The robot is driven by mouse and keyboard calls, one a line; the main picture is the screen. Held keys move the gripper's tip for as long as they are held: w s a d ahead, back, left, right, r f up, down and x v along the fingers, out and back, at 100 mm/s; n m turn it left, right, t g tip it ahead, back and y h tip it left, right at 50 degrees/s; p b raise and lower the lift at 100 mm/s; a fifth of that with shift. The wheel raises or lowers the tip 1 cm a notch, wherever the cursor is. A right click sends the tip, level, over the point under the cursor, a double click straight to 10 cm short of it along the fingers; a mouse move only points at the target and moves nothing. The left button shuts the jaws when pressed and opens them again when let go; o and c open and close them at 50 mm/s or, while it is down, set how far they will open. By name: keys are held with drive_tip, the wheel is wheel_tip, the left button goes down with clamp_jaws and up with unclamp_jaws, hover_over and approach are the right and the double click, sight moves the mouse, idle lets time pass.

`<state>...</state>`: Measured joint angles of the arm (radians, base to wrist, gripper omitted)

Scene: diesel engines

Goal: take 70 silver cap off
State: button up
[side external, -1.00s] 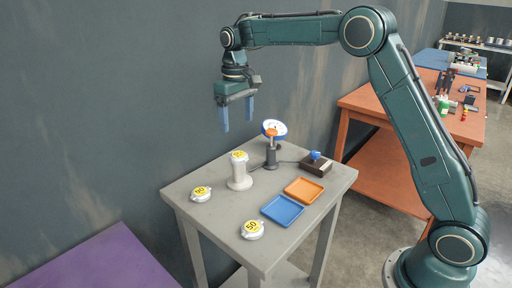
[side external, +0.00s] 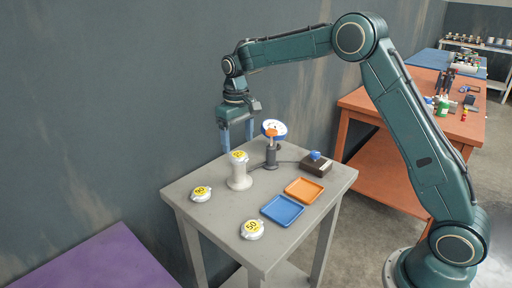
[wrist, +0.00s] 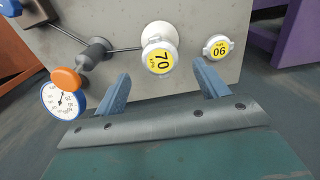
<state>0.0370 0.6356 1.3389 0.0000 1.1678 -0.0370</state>
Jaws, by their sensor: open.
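The silver cap with a yellow "70" label (wrist: 159,61) sits on top of a pale round post (side external: 239,178) on the grey table. It also shows in the side view (side external: 239,156). My gripper (side external: 237,142) is open and empty, just above and behind the cap. In the wrist view the two blue fingers of my gripper (wrist: 163,88) are spread wide, with the cap between and ahead of them. The fingers do not visibly touch the cap.
A cap marked 90 (side external: 201,193) and a cap marked 50 (side external: 252,229) lie on the table (side external: 195,218). A dial gauge (side external: 274,129) with an orange knob stands close to the post. A blue tray (side external: 283,222), an orange tray (side external: 304,200) and a dark box with a blue knob (side external: 315,166) are at right.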

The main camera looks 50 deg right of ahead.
sight(239, 155)
drive_tip(key=shift+f, duration=2.05)
drive_tip(key=c, duration=1.4)
